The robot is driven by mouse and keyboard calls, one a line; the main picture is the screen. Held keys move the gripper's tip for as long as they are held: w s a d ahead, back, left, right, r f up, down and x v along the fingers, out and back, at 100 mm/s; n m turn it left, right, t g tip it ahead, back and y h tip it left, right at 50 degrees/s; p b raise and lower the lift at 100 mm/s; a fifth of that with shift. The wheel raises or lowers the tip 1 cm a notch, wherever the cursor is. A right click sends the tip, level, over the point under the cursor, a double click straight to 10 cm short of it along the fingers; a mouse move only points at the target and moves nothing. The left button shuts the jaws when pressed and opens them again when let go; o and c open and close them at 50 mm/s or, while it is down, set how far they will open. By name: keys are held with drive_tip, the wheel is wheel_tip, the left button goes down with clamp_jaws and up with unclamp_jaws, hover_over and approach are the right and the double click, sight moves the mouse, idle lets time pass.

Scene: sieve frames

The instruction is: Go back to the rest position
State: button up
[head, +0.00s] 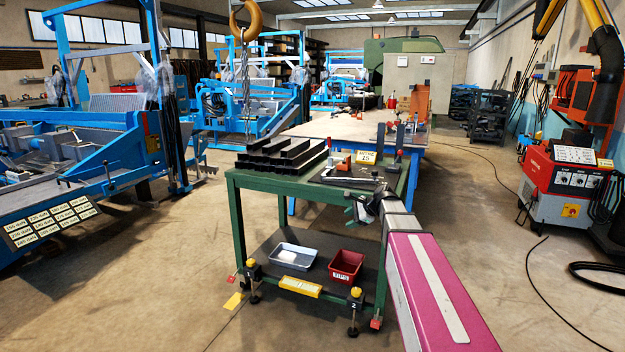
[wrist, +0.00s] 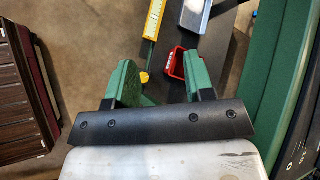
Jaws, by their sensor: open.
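My gripper (head: 357,211) is at the front right edge of the green workbench (head: 236,215) in the head view, at the end of my pink arm. In the wrist view, its two green fingers (wrist: 160,72) stand apart with nothing between them. Beyond them and lower down are the red bin (wrist: 174,63), the silver tray (wrist: 195,14) and a yellow strip (wrist: 153,20). Part of the gripper is hard to make out in the head view against the dark bench parts. No rest position is marked in either view.
Dark steel bars (head: 282,157) lie on the bench top beside a yellow number sign (head: 366,157). The lower shelf holds a silver tray (head: 292,256) and a red bin (head: 346,266). A hook (head: 246,20) with chain hangs above.

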drive_tip(key=s+d+f+n+g+h, duration=0.2)
drive_tip(key=s+f+n+h, duration=0.2)
drive_tip(key=s, duration=0.9)
drive_tip(key=s+d+f+n+g+h, duration=0.2)
drive_tip(key=s+f+n+g+h, duration=0.1)
drive_tip(key=s+f+n, duration=0.8)
wheel_tip(320, 180, down, 4)
drive_tip(key=s+h, duration=0.1)
drive_tip(key=s, duration=0.1)
drive_tip(key=shift+s, duration=0.3)
drive_tip(key=shift+r, duration=0.1)
